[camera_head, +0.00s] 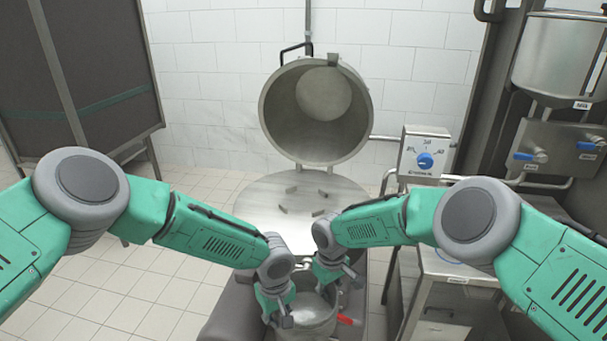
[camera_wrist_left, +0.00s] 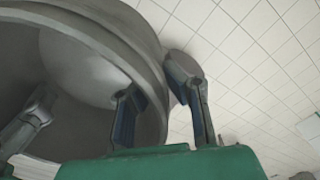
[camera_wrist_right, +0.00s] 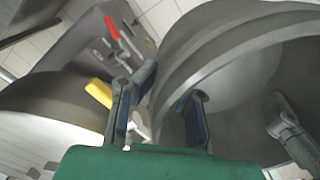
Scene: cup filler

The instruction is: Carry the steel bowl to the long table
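The steel bowl (camera_head: 312,312) is at the bottom centre of the head view, between my two grippers. My left gripper (camera_head: 278,312) holds its left side; in the left wrist view one finger is inside the bowl (camera_wrist_left: 75,60) and one outside, closed about the rim. My right gripper (camera_head: 338,280) holds the far right side; in the right wrist view its fingers likewise straddle the wall of the bowl (camera_wrist_right: 225,60). The inside looks empty. Its underside is hidden, so I cannot tell whether it is resting or lifted. I cannot surely identify the long table.
A big round steel vessel or lid (camera_head: 317,110) gapes behind a flat round steel plate (camera_head: 255,205). A dial box (camera_head: 425,155) and steel cabinet (camera_head: 450,285) stand right. A red handle (camera_head: 348,320) is close beside the bowl. Tiled floor (camera_head: 130,290) is free at left.

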